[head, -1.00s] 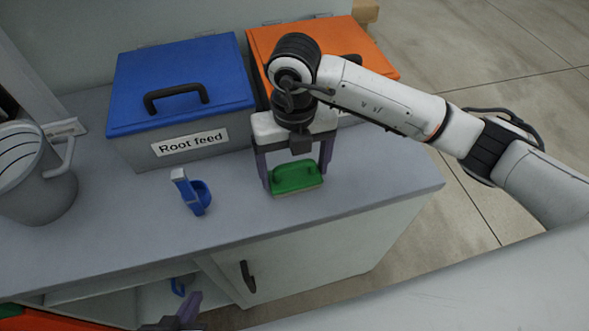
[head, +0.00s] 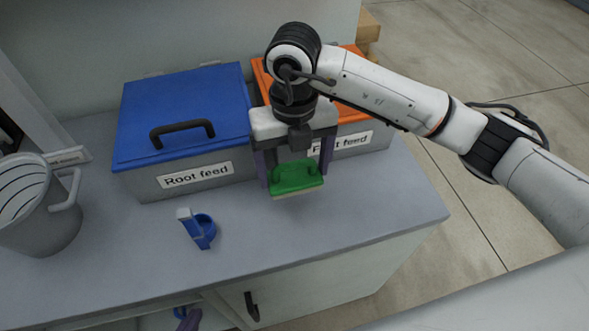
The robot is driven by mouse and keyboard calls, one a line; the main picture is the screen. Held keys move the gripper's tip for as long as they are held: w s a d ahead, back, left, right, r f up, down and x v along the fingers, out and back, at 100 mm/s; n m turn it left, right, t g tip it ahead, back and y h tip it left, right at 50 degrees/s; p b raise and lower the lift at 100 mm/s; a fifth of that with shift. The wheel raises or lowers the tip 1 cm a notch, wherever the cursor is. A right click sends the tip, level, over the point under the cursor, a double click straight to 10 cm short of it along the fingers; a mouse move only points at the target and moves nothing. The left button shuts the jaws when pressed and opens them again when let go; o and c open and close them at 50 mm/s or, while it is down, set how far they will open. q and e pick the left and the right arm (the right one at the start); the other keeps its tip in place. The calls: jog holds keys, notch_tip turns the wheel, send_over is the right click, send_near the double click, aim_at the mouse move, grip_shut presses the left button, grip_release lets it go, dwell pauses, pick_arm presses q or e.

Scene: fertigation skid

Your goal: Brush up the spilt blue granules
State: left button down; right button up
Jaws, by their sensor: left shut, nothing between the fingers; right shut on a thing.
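A green brush (head: 296,178) with a handle on top and a pale underside is held in my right gripper (head: 292,172). The fingers are shut on its sides, in front of the orange-lidded bin. Whether the brush touches the counter (head: 330,225) is hard to tell. My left gripper (head: 188,320) shows only as a purple fingertip at the bottom edge, shut and empty, near the opening below the counter. A blue scoop (head: 203,230) lies on the counter. I see no blue granules.
A blue-lidded bin (head: 183,112) labelled "Root feed" and an orange-lidded bin (head: 352,118) stand at the back. A grey jug (head: 38,225) stands at the left. A black door handle (head: 252,306) is on the cabinet front. The counter's right front is clear.

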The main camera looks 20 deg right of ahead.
jog(key=shift+r+p, duration=0.65)
jog(key=shift+r, duration=0.8)
